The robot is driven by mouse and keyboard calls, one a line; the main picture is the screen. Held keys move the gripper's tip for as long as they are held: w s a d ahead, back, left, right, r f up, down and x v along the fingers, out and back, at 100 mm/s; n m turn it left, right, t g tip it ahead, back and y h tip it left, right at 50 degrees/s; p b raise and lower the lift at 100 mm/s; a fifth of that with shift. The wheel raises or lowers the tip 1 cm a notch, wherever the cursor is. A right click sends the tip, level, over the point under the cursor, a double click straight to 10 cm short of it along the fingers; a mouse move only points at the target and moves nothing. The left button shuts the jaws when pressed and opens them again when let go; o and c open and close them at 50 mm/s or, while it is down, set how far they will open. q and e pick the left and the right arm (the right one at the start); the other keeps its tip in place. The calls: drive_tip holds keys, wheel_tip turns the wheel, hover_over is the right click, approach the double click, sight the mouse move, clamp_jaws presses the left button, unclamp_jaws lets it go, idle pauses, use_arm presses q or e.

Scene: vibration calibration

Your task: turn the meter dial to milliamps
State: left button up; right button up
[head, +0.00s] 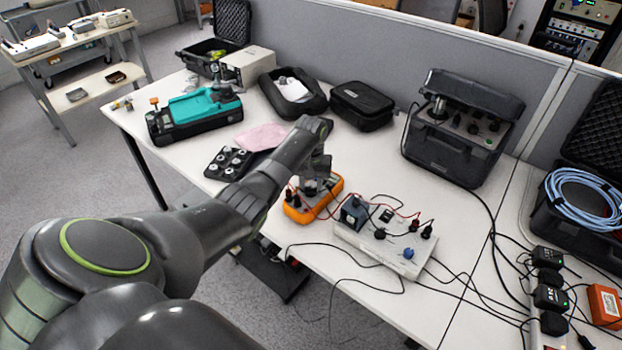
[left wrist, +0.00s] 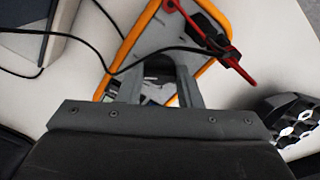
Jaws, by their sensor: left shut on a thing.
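The orange-edged meter (head: 325,204) lies on the white table, left of a light grey box with terminals. It also shows in the left wrist view (left wrist: 152,38), with a grey face and red and black leads plugged in at one end. My left gripper (head: 314,184) reaches down onto the meter's face. In the left wrist view its two fingers (left wrist: 157,78) stand a little apart over the middle of the meter, shut on the dial. The dial is mostly hidden by the fingers, so its setting cannot be read. My right gripper is not in view.
The grey terminal box (head: 383,244) with red and black leads stands close right of the meter. A black tray of round parts (head: 229,164) and a pink cloth (head: 261,137) lie to the left. A black instrument case (head: 455,145) stands behind. Loose cables cross the front edge.

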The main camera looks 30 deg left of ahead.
sight(311, 188)
use_arm(q)
drive_tip(key=shift+r+m+p, duration=0.2)
drive_tip(key=shift+m+p, duration=0.5)
drive_tip(key=shift+m, duration=0.5)
drive_tip(key=shift+f+m+p, duration=0.1)
drive_tip(key=shift+m+p, duration=0.35)
drive_tip(key=shift+m, duration=0.45)
drive_tip(key=shift+w, duration=0.1)
drive_tip(key=o, duration=1)
drive_tip(key=shift+c, duration=0.2)
drive_tip(key=shift+r, duration=0.45)
wheel_tip(311, 188, up, 16)
drive_tip(key=shift+r, duration=0.25)
